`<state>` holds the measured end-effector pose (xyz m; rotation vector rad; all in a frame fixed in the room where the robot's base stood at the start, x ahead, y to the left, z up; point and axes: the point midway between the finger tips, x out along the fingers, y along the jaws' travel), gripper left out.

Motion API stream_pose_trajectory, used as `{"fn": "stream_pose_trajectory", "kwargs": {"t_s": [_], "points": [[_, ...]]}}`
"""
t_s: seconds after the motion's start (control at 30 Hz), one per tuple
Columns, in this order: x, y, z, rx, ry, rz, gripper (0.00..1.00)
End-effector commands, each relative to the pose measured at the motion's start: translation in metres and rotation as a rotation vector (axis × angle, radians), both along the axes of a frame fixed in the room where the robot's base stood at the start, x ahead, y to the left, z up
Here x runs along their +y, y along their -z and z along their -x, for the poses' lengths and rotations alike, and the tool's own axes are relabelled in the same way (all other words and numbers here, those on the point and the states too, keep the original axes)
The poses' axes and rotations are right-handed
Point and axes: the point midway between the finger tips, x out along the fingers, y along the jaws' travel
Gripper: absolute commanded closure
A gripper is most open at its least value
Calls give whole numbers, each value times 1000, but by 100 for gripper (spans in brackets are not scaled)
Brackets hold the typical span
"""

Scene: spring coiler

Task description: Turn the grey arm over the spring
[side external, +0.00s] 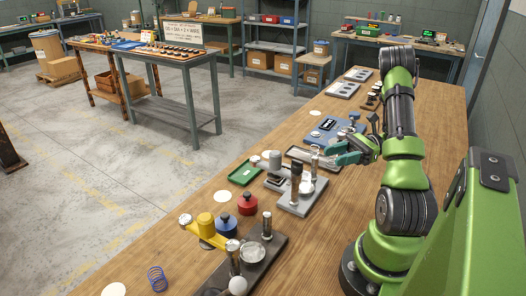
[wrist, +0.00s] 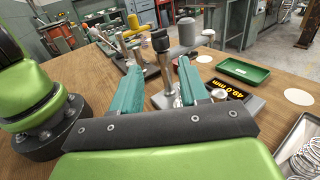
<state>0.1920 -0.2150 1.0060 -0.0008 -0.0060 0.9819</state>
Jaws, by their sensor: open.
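The grey-based coiler (side external: 298,202) stands mid-bench and carries a dark-topped post (side external: 296,170) and a shiny post (side external: 314,162). Its grey arm, with a grey cylinder (side external: 275,160) on it, points left toward the green tray. The dark-topped post also shows in the wrist view (wrist: 160,42), beyond my fingertips. I cannot make out a spring on this coiler. My gripper (side external: 331,153) has teal fingers apart and empty, just right of the posts in the side view. In the wrist view its open fingers (wrist: 158,66) point at the coiler.
A display (wrist: 229,92) reads 49.0 mm beside the green tray (side external: 245,172). A similar station with a yellow arm (side external: 210,237) stands nearer the side camera, with blue (side external: 226,226) and red (side external: 247,205) weights. A blue coil (side external: 157,278) lies in front.

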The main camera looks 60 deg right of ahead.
Motion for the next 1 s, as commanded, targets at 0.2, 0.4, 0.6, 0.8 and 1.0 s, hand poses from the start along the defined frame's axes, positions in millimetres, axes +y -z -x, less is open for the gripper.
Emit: {"fn": "stream_pose_trajectory", "kwargs": {"t_s": [0.2, 0.4, 0.6, 0.8, 1.0], "points": [[31, -1, -20, 1, 0, 1, 56], [69, 0, -45, 8, -6, -1, 56], [101, 0, -67, 7, -5, 1, 56], [120, 0, -80, 7, -2, 1, 56], [125, 1, -84, 6, 1, 3, 56]]}}
